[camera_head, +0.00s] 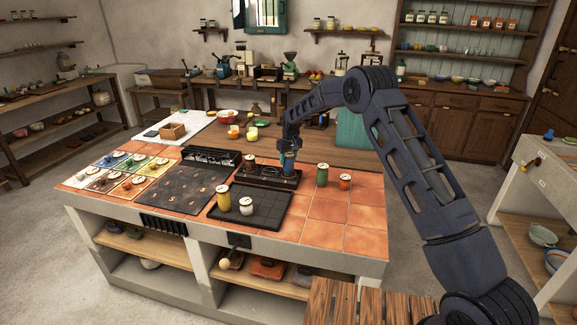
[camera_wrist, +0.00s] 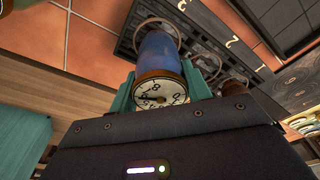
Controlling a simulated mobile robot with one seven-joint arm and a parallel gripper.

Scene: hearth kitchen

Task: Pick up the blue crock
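The blue crock (camera_head: 288,166) stands upright at the black numbered rack (camera_head: 262,174) on the tiled counter. In the wrist view the blue crock (camera_wrist: 160,55) shows its round dial lid towards me, and its far end is by a round ring of the rack (camera_wrist: 210,45). My gripper (camera_head: 289,151) is over the crock from above. In the wrist view its teal fingers (camera_wrist: 160,85) lie close against both sides of the crock, with no clear gap. I cannot tell whether the crock's base still rests on the rack.
A green crock (camera_head: 322,175) and an orange crock (camera_head: 345,182) stand to the right of the rack. A yellow crock (camera_head: 224,200) and a white crock (camera_head: 246,206) stand on a black tray (camera_head: 268,208) in front. The tiles at the counter's right front are clear.

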